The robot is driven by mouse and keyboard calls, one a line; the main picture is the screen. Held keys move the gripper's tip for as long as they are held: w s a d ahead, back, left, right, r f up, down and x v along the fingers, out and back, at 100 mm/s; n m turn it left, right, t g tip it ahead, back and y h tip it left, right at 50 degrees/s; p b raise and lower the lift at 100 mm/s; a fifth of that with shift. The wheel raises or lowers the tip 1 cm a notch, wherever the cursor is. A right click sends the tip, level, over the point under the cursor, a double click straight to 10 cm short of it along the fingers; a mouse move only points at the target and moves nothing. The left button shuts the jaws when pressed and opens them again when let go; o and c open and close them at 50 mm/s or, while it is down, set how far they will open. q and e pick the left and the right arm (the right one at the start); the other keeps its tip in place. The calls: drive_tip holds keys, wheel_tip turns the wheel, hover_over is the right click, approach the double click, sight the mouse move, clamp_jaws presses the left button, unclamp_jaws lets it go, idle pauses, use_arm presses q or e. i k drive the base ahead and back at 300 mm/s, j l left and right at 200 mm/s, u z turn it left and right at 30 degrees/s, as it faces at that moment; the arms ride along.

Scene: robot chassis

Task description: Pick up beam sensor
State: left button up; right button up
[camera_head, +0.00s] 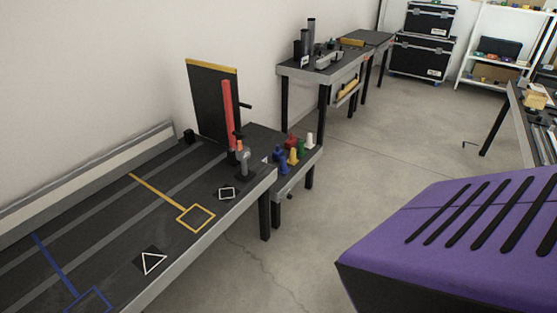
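I cannot single out the beam sensor with certainty. A small grey upright device (245,163) with an orange piece near its top stands at the right end of the long dark table (110,225), beside a tall red post (228,115). A small black block (189,136) sits at the table's back edge. Both are too small to identify. Neither my left nor my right gripper is in view.
Several coloured pieces, including a yellow one (293,157), stand on a lower side table. A black panel (212,100) rises behind the post. A purple slotted chassis (465,235) fills the lower right. Grey floor (395,130) is clear between.

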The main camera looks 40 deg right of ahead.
sight(245, 175)
drive_tip(key=z, duration=1.1)
drive_tip(key=i+j+z, duration=0.45)
drive_tip(key=i+j, duration=0.2)
drive_tip(key=i+j+z, duration=0.2)
drive_tip(key=j, duration=0.2)
drive_tip(key=i+j+z, duration=0.45)
drive_tip(key=j, duration=0.45)
